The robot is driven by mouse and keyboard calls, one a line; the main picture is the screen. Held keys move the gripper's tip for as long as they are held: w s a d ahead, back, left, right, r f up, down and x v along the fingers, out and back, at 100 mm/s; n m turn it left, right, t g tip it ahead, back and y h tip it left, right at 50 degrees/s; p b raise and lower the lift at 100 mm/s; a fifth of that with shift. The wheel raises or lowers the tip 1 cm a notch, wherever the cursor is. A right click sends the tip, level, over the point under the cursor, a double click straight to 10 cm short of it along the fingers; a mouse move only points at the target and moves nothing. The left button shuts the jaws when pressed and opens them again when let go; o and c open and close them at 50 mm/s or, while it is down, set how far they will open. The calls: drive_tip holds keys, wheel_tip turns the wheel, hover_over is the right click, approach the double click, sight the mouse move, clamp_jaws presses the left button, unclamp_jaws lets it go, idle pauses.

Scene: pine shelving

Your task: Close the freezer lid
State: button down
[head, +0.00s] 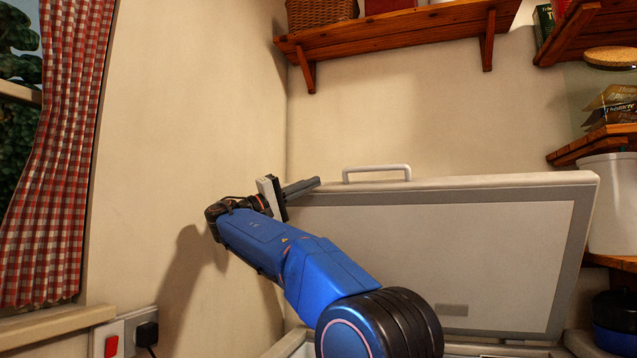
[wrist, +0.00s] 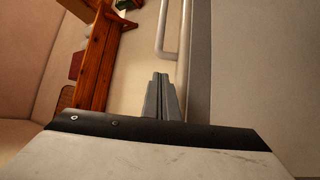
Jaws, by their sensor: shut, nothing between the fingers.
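The freezer lid (head: 440,255) stands raised, leaning back toward the wall, with its pale inner panel facing me in the head view. A light bar handle (head: 376,168) sits on its upper edge. In the wrist view the handle (wrist: 160,30) and the lid (wrist: 260,70) run up the picture at centre and right. My gripper (head: 302,187) is shut and empty at the lid's upper left corner, left of the handle. In the wrist view its closed fingers (wrist: 161,98) lie close beside the lid edge. I cannot tell whether they touch it. My arm hides the lid's lower left part.
A wooden shelf (head: 390,36) with a basket (head: 320,12) hangs above the lid. More shelves with a jar (head: 610,95) and a white container (head: 612,205) stand at the right. The wall (head: 190,110) is close on the left, near a checked curtain (head: 58,150) and a plug (head: 146,334).

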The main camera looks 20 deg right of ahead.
sight(335, 187)
drive_tip(key=x, duration=0.9)
